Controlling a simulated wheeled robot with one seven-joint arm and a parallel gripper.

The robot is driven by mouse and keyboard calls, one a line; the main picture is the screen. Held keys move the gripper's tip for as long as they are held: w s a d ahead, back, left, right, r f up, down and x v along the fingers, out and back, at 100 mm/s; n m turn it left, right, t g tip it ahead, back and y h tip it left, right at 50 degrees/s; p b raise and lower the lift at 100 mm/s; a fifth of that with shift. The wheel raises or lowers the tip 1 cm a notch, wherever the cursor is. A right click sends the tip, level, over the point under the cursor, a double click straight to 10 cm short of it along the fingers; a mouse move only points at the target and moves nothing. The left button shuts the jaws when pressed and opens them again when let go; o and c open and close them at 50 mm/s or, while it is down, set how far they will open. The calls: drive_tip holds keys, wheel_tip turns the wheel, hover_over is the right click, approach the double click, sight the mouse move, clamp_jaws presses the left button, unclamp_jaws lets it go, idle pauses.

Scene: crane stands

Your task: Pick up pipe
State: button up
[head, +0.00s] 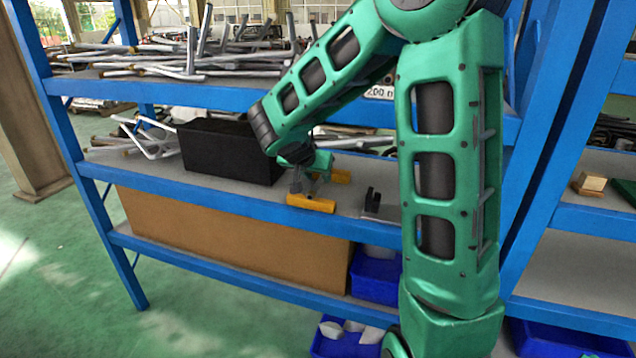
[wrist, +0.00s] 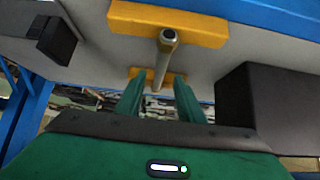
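A short grey metal pipe (wrist: 163,62) rests across two yellow supports. The front support (wrist: 168,24) and the rear support (wrist: 152,75) both show in the wrist view; in the head view they are the front yellow block (head: 311,203) and the rear one (head: 336,176). My gripper (wrist: 159,82) is open, with its two green fingers apart and one on each side of the pipe in the picture. I cannot tell how far the fingertips are from the pipe. In the head view my gripper (head: 316,166) is just above the supports, and the pipe is mostly hidden.
A black box (head: 228,150) stands left of the supports on the same blue-framed shelf. A small dark bracket (head: 371,200) sits to the right. The upper shelf with many metal tubes (head: 190,62) hangs above. Blue bins (head: 376,275) are below.

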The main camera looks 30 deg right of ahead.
drive_tip(key=shift+x, duration=1.1)
clamp_jaws()
drive_tip(key=shift+r, duration=0.1)
drive_tip(key=shift+r, duration=0.1)
drive_tip(key=shift+r, duration=0.5)
drive_tip(key=r, duration=0.1)
drive_tip(key=a+r, duration=0.1)
drive_tip(key=r, duration=0.1)
drive_tip(key=shift+s+r, duration=0.15)
drive_tip(key=shift+r, duration=0.1)
drive_tip(key=s+a+r, duration=0.4)
drive_tip(key=a+r, duration=0.2)
drive_tip(key=a, duration=0.3)
drive_tip(key=shift+a, duration=0.4)
